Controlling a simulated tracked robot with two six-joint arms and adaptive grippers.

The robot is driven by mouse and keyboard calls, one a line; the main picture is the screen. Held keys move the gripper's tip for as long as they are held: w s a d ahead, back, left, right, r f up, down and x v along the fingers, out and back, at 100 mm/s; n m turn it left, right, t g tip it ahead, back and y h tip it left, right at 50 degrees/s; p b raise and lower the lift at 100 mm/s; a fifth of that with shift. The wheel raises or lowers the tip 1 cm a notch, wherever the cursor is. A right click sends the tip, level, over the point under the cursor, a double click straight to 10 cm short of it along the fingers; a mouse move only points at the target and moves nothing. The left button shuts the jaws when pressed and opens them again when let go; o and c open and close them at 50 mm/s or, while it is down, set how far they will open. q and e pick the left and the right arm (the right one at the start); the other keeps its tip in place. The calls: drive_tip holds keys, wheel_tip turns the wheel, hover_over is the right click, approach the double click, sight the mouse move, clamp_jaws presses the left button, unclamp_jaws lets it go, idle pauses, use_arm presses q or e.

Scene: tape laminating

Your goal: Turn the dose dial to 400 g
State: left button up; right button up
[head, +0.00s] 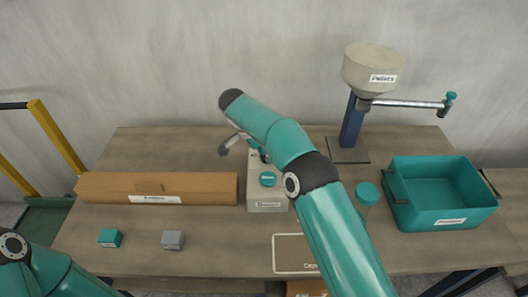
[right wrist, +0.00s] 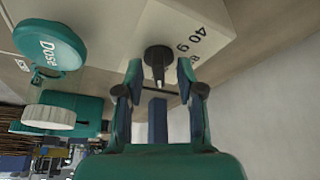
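The dose dial (right wrist: 158,58) is a round dark knob with a pale pointer, on a pale box face (right wrist: 190,20) in the right wrist view. Printed marks beside it read roughly "40 g" and are partly cut off. My right gripper (right wrist: 160,88) is open, its two teal fingers either side of the dial's pointer; I cannot tell whether they touch it. A teal disc (right wrist: 52,45) marked "Dose" is at the left. In the head view the pale box (head: 266,198) with a teal cap (head: 267,178) stands mid-table, and my right arm hides most of the gripper. My left gripper is out of view.
A long cardboard box (head: 158,187) lies left of the pale box. A teal block (head: 110,238) and a grey block (head: 172,240) lie in front. A pellet hopper (head: 373,68) on a post and a teal bin (head: 438,190) stand at the right.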

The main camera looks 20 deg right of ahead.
drive_tip(key=v, duration=0.7)
drive_tip(key=shift+a, duration=0.2)
idle(0.4)
